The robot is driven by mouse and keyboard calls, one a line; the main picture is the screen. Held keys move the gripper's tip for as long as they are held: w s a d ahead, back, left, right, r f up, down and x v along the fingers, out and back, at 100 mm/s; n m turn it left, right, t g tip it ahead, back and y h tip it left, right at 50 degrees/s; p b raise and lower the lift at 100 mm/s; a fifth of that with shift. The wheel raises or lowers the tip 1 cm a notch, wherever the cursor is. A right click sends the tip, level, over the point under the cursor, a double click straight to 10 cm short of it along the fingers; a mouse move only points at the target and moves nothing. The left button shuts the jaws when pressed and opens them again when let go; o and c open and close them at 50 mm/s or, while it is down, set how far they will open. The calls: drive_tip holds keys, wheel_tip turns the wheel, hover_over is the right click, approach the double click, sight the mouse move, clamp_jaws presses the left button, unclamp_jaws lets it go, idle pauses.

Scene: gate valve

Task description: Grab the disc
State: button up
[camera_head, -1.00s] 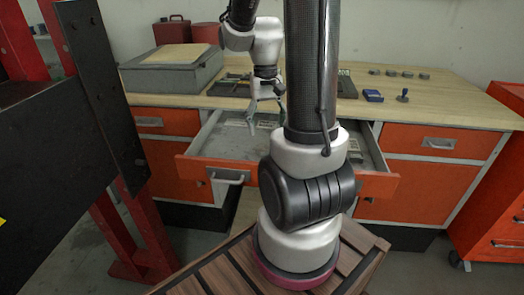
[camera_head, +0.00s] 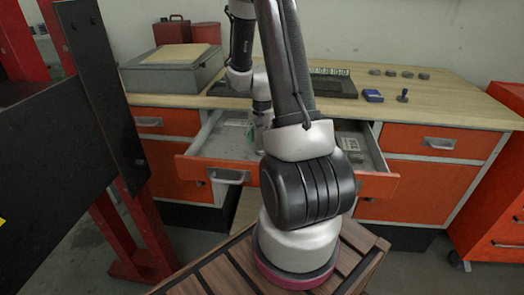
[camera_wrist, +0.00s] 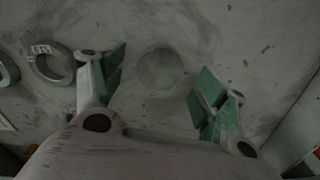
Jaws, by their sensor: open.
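A round, flat grey disc (camera_wrist: 160,68) lies on the grey drawer floor in the wrist view, faint against the similar surface. My gripper (camera_wrist: 158,86) is open, with its green-padded fingers spread to the left and right of the disc. Nothing is between the pads at their own height that I can make out, and contact with the disc is not visible. In the head view, the open drawer (camera_head: 230,177) has my gripper down inside it, mostly hidden behind my arm. The disc cannot be seen there.
Grey rings (camera_wrist: 50,63) lie left of my left finger in the drawer. The drawer wall (camera_wrist: 298,125) is at the lower right of the wrist view. In the head view, a workbench top (camera_head: 450,105) is above the drawer, and a black and red frame (camera_head: 75,130) stands at the left.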

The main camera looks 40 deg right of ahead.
drive_tip(key=shift+f, duration=0.85)
drive_tip(key=c, duration=1.4)
